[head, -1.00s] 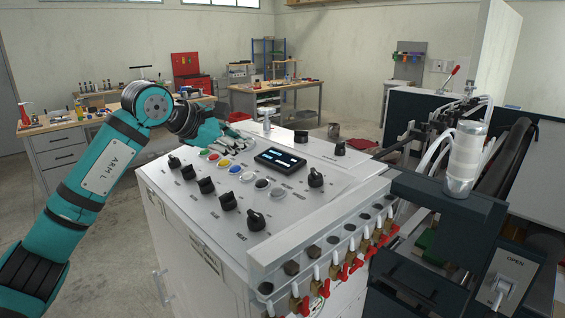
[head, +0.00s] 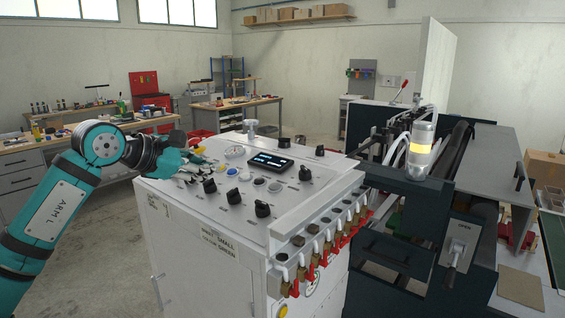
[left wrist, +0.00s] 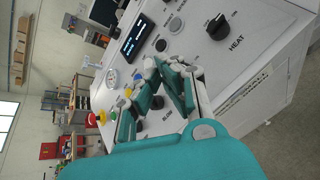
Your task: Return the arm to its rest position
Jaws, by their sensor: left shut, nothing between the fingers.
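My left arm (head: 62,205), teal and marked ARM L, comes in from the left in the head view. Its gripper (head: 204,172) is over the near-left part of the white control cabinet's (head: 215,255) sloped top panel, close to the knobs and coloured buttons. In the left wrist view the fingers of the gripper (left wrist: 155,66) converge in front of the panel, shut and empty. I cannot tell whether they touch the panel. A black HEAT knob (left wrist: 217,26) and a lit display (left wrist: 136,36) show beyond them. The right gripper is not in view.
Red-handled valves (head: 325,250) line the cabinet's right edge. Workbenches (head: 240,108) stand behind. Floor (head: 110,245) beside the cabinet is clear.

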